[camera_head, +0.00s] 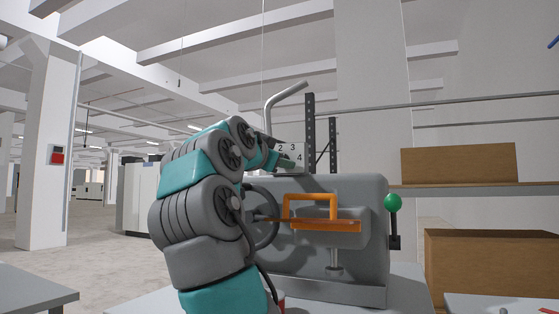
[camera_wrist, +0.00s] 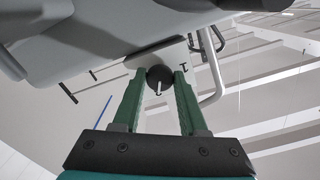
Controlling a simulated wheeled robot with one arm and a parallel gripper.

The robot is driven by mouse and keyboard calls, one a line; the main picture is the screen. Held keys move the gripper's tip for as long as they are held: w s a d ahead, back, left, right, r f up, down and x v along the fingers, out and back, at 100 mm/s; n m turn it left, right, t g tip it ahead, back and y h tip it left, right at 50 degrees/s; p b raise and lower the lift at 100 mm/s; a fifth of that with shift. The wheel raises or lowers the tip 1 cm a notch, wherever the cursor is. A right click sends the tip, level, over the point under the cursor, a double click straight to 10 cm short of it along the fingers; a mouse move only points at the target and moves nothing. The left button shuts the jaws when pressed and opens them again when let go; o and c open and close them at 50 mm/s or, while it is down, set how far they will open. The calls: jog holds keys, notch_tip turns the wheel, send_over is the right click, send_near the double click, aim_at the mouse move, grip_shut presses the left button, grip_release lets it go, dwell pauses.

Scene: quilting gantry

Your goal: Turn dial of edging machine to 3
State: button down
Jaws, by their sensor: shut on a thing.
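The edging machine (camera_head: 365,200) is a grey block on a table, right of my arm. The dial itself is hidden behind my gripper (camera_head: 287,161) in the head view. My gripper is shut on the dial. I cannot tell which number the pointer faces.
An orange handle (camera_head: 310,199) is on the machine's front, and a lever with a green ball (camera_head: 393,203) is at its right side. A bent grey pipe (camera_head: 285,93) rises behind the dial plate. Brown boxes (camera_head: 458,163) sit at the right.

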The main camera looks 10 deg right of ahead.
jog(key=shift+c, duration=2.3)
grip_release()
jog(key=b+v, duration=0.1)
jog(key=v, duration=0.6)
jog(key=shift+s+a+b, duration=0.25)
jog(key=shift+s+b, duration=0.05)
jog(key=shift+b, duration=0.05)
